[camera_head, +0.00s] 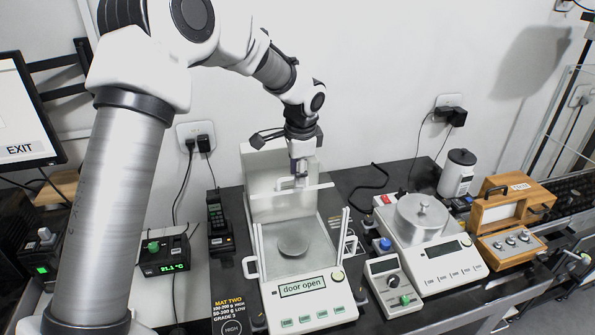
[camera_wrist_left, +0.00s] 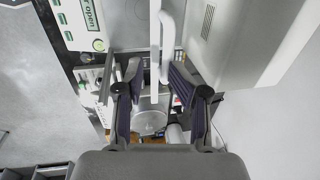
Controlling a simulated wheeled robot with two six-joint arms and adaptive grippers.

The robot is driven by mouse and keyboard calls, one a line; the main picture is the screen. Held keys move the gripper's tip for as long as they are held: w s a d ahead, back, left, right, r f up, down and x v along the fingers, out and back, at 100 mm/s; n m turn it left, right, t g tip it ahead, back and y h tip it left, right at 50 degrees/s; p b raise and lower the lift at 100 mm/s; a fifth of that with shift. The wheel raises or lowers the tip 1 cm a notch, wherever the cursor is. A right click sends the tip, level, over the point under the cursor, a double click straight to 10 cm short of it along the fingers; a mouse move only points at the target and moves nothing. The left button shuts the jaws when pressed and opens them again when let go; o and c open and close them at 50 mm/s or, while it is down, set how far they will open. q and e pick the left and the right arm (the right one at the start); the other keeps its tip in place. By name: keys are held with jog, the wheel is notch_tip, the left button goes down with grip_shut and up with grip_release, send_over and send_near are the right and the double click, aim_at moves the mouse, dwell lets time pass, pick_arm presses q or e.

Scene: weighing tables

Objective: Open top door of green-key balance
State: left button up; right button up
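The green-key balance (camera_head: 309,314) stands in the middle of the table, with green keys and a display reading "door open". Its round pan (camera_head: 293,245) shows inside the draft chamber. A white bar with a handle, apparently the top door's (camera_head: 318,188), lies at the rear of the chamber by the tall back housing (camera_head: 262,162). My left gripper (camera_head: 299,172) is right above this handle, pointing down. In the left wrist view the gripper's fingers (camera_wrist_left: 155,75) are apart, with the white handle (camera_wrist_left: 166,40) between them. Contact is unclear. My right gripper is not in view.
A second balance (camera_head: 431,252) with a metal pot stands to the right, behind a small control box (camera_head: 393,288). A wooden weight case (camera_head: 512,207) and a white jar (camera_head: 457,173) are further right. A handset (camera_head: 217,222) and green-readout box (camera_head: 165,254) stand left.

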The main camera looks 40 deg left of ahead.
pick_arm(q)
notch_tip(320, 180, up, 8)
jog(key=s+d+p, duration=0.1)
jog(key=p, duration=0.5)
jog(key=shift+r+p, duration=0.1)
jog(key=shift+p, duration=0.25)
notch_tip(320, 180, up, 12)
jog(key=s+d, duration=0.1)
jog(key=d, duration=0.1)
jog(key=shift+s, duration=0.25)
jog(key=shift+a+f, duration=0.1)
jog(key=shift+f, duration=0.1)
